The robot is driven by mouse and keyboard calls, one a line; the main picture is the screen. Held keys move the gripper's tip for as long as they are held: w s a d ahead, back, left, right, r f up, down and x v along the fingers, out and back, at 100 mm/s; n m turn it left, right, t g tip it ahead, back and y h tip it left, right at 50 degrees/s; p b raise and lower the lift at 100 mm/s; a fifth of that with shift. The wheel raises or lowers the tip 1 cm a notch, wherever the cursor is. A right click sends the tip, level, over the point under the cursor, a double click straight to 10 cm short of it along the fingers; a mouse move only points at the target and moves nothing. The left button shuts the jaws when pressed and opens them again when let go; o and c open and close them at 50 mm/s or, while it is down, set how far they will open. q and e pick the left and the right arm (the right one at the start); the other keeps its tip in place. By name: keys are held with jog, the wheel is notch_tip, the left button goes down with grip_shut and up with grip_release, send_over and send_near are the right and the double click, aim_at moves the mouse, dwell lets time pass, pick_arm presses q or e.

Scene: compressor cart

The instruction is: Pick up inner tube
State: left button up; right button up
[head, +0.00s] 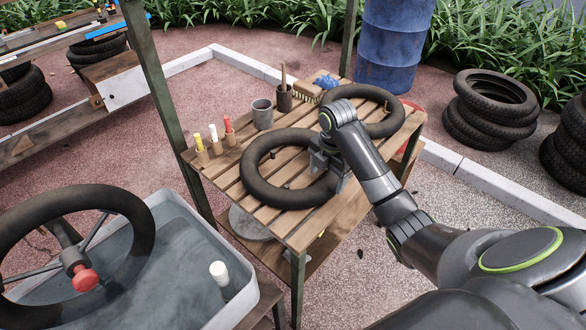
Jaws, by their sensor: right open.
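A black inner tube (254,172) lies flat on the slatted wooden table (212,170). A second black inner tube (391,102) lies behind it at the table's far right, partly hidden by my right arm. My right gripper (327,166) points down at the right side of the nearer tube, with its jaws open around or just above the rubber. I cannot tell whether the fingers touch it. My left gripper is out of view.
Stacked tires (487,110) and a blue barrel (394,45) stand behind.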

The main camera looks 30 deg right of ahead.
aim_at(327, 181)
notch_tip(327, 181, down, 4)
jog(key=shift+f+p, duration=0.1)
jog(key=shift+p, duration=0.25)
jog(key=c, duration=1)
notch_tip(327, 181, up, 5)
jog(key=shift+w+r, duration=0.1)
notch_tip(327, 181, up, 3)
jog(key=p, duration=0.3)
jog(key=shift+r+p, duration=0.2)
jog(key=shift+p, duration=0.15)
jog(key=shift+r+p, duration=0.75)
jog(key=shift+p, duration=0.05)
jog(key=shift+a, duration=0.1)
